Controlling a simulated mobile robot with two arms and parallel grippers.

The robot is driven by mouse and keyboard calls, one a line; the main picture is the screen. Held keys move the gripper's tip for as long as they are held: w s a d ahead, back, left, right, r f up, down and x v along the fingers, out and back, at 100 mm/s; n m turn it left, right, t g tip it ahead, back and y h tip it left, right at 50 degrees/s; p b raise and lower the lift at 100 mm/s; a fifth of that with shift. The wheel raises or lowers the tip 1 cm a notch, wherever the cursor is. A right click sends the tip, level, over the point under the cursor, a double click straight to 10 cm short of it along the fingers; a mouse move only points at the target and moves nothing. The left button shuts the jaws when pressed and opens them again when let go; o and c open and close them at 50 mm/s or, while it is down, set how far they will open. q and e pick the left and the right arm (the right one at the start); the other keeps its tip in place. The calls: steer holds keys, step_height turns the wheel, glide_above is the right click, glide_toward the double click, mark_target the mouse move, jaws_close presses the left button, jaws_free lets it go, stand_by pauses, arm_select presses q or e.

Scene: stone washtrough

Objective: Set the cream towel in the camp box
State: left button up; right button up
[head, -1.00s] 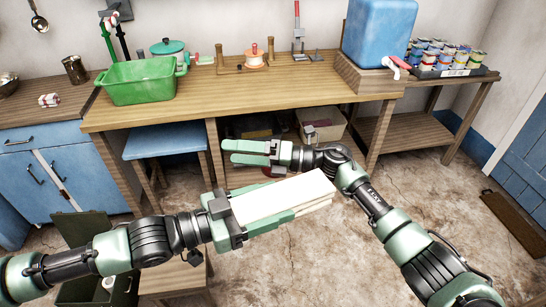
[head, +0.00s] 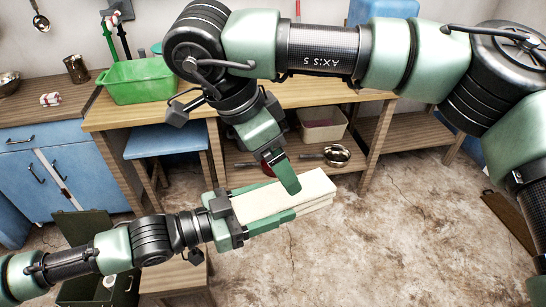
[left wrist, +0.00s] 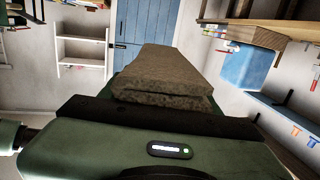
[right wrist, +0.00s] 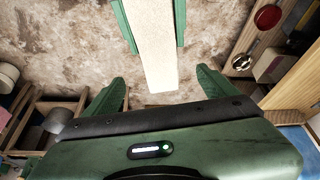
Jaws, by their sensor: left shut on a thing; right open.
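The cream towel (head: 315,190) is a folded, layered slab held level above the floor. My left gripper (head: 270,204) is shut on it, with a finger along each side; its free end sticks out past the fingertips. The towel fills the middle of the left wrist view (left wrist: 160,75), in shade. My right gripper (head: 284,174) hangs over the towel, open, fingers pointing down. In the right wrist view its fingers (right wrist: 157,92) are spread with the towel's end (right wrist: 160,70) ahead between them; I cannot tell whether they touch it. The dark green camp box (head: 127,290) stands low at lower left, lid (head: 85,228) raised.
A wooden workbench (head: 110,115) with a green tub (head: 140,82) runs along the back. A blue stool (head: 165,138) stands before it. A pan (head: 337,155) and a bin (head: 322,125) sit on the lower shelf. My right arm hides much of the bench.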

steer(key=x, duration=1.1)
steer(key=shift+f, duration=0.3)
steer(key=c, duration=1.5)
arm_select(q)
steer(key=o, duration=1.6)
arm_select(e)
steer(key=shift+c, duration=0.5)
